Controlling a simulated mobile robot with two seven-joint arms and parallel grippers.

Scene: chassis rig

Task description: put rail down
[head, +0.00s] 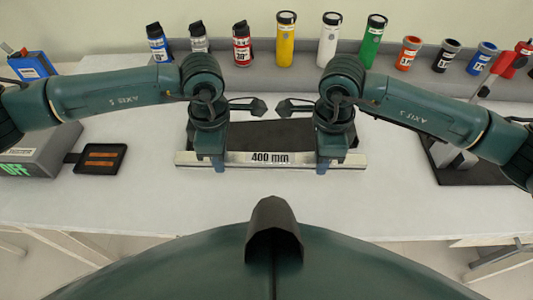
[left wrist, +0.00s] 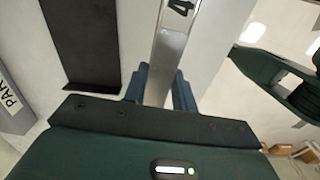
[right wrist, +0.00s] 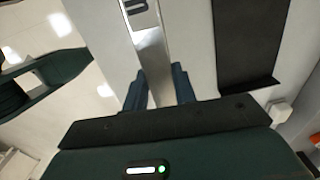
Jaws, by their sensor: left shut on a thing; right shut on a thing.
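The rail (head: 300,158) is a long silver bar marked "400 mm", lying level across the middle of the head view. My left gripper (head: 217,163) is shut on the rail near its left end. My right gripper (head: 325,164) is shut on it nearer its right end. In the left wrist view the rail (left wrist: 170,52) runs between the blue fingers (left wrist: 160,88). In the right wrist view the rail (right wrist: 152,50) runs between the fingers (right wrist: 168,88) likewise. I cannot tell whether the rail touches the table.
A dark mat (head: 270,134) lies just behind the rail. Several cans and bottles (head: 286,40) stand along the grey back ledge. A small black tray (head: 100,158) and a grey box (head: 40,152) are at left; a dark board (head: 470,172) is at right. The table front (head: 140,205) is clear.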

